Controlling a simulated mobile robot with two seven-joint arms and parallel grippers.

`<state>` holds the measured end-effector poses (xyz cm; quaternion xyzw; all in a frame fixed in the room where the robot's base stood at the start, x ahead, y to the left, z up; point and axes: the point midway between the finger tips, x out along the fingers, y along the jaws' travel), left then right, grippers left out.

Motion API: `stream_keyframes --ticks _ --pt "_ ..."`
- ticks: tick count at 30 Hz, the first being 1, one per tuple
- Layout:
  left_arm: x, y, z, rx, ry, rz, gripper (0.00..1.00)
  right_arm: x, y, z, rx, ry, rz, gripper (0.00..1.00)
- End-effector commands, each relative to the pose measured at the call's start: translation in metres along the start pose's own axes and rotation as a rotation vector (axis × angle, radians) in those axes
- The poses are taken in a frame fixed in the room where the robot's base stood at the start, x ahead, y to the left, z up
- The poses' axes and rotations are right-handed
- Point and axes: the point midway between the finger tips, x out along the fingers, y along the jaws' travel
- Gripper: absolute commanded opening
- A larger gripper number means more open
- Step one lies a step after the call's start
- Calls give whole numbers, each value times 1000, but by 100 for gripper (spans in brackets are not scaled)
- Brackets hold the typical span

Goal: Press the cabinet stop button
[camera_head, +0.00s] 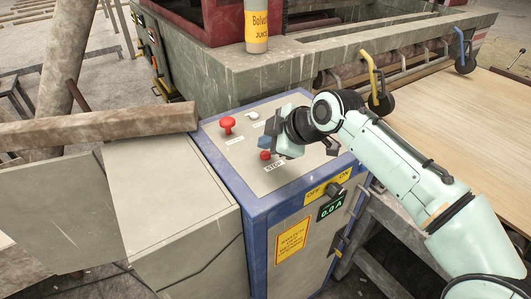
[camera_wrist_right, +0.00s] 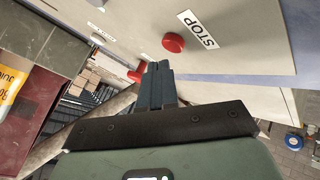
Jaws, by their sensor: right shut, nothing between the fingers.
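The cabinet (camera_head: 215,160) has a grey top with a blue frame. The small round red stop button (camera_head: 265,155) is on its top, beside a STOP label (camera_head: 272,165). In the right wrist view the red stop button (camera_wrist_right: 173,43) and the label (camera_wrist_right: 198,30) show clearly, just beyond the fingertips. My right gripper (camera_head: 262,141) is over the cabinet top, close to the stop button; its fingers are shut and empty. In the right wrist view the shut fingers (camera_wrist_right: 159,68) look apart from the button. My left gripper is out of view.
A larger red mushroom button (camera_head: 227,122) and a pale button (camera_head: 253,115) share the panel. An OFF/ON knob (camera_head: 334,189) and a 0.0 A display (camera_head: 331,207) are on the front. A juice container (camera_head: 257,25) stands behind. A log (camera_head: 100,127) lies left; a wooden board (camera_head: 465,110) lies right.

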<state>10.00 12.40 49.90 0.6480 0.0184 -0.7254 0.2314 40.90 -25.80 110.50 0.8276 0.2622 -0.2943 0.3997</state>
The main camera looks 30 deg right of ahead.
Motion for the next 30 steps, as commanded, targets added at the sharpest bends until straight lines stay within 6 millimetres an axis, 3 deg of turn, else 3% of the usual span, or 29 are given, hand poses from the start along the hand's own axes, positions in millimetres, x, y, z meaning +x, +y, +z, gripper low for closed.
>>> stream_keyframes --ticks 30 --pt "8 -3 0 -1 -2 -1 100 6 -5 5 0 0 0 0"
